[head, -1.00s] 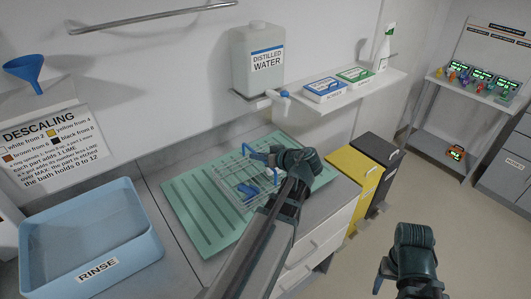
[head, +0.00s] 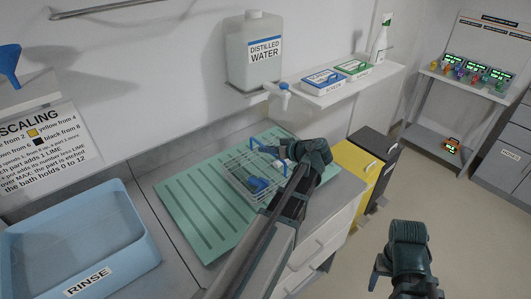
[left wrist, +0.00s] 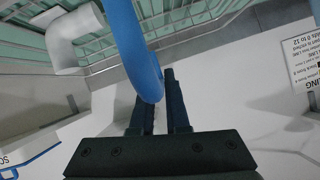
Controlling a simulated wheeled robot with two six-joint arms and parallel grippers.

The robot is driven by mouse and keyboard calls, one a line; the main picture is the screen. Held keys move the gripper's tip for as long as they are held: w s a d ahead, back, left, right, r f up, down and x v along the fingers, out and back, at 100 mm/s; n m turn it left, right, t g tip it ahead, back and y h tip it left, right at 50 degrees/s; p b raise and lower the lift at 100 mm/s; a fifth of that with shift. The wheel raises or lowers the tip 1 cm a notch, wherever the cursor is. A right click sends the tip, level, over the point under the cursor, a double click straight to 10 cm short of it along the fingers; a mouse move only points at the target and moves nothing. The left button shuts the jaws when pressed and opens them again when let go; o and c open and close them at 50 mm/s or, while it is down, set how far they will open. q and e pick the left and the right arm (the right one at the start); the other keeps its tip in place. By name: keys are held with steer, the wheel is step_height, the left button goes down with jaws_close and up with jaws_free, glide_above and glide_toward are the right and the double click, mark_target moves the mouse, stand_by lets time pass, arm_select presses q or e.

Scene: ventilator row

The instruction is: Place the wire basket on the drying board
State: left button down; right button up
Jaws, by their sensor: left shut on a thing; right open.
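My left gripper (head: 284,163) is shut on the handle. In the left wrist view, the blue handle (left wrist: 138,45) rises at the fingertips (left wrist: 158,92), and a white elbow piece (left wrist: 75,32) shows near the wires. My arm hides part of the board. My right gripper (head: 376,272) is open and empty over the floor.
A blue RINSE tub (head: 125,262) stands left of the board. A distilled water jug (head: 253,60) with a tap stands behind it. A shelf with blue (head: 323,80) and green (head: 353,68) boxes is at the back right. Yellow (head: 357,165) and black bins stand right of the counter.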

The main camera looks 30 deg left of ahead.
arm_select(q)
steer(key=shift+d+r, duration=0.15)
steer(key=shift+f, duration=0.2)
steer(key=c, duration=0.9)
jaws_free()
steer(key=shift+r, duration=0.1)
steer(key=shift+r, duration=0.2)
steer(key=p+v, duration=0.5)
steer(key=v, duration=0.6)
steer(key=shift+d, duration=0.4)
